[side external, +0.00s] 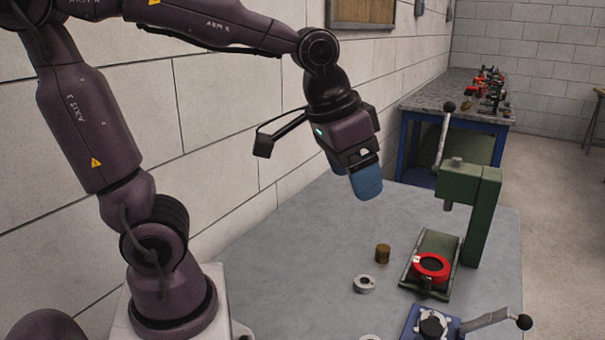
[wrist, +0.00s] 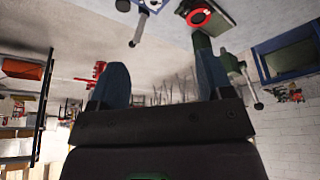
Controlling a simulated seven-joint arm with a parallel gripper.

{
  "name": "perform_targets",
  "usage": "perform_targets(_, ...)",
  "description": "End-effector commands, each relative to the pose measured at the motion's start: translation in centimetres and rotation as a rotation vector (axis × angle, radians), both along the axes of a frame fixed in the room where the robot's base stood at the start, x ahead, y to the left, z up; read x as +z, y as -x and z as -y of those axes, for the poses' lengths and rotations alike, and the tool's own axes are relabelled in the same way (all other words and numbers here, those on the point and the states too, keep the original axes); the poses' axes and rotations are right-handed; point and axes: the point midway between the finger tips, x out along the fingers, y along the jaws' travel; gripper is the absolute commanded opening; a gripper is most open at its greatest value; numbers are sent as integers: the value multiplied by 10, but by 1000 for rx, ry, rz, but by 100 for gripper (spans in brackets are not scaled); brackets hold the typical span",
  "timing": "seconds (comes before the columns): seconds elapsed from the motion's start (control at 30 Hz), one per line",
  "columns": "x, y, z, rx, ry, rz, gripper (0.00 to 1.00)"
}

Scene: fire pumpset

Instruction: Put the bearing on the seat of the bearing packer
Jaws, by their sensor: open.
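My gripper (side external: 364,188) hangs above the grey table with its blue fingers pointing down. In the wrist view its fingers (wrist: 158,75) stand apart with nothing between them. A small silver ring with a dark hole, likely the bearing (side external: 364,284), lies flat on the table, below the gripper and apart from it. A second pale ring (side external: 369,338) is cut off at the bottom edge. A blue device with a round dark top and a lever (side external: 432,324) stands front right; I cannot tell for sure whether it is the bearing packer. It also shows in the wrist view (wrist: 148,4).
A green press (side external: 485,200) with a lever stands right of the gripper. A red ring (side external: 431,267) sits on its base. A brass cylinder (side external: 383,253) stands behind the silver ring. The table's left part (side external: 290,270) is clear; a wall runs behind it.

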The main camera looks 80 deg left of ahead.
Motion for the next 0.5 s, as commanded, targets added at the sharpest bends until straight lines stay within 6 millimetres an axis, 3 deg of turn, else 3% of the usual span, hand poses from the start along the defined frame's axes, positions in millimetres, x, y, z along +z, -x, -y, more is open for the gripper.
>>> perform_targets(0.1, 6, 37, -3, -14, 0, 70, 73)
perform_targets(0.2, 4, 57, -3, -24, 0, 106, 73)
perform_targets(0.5, 1, 73, -4, -34, 0, 134, 73)
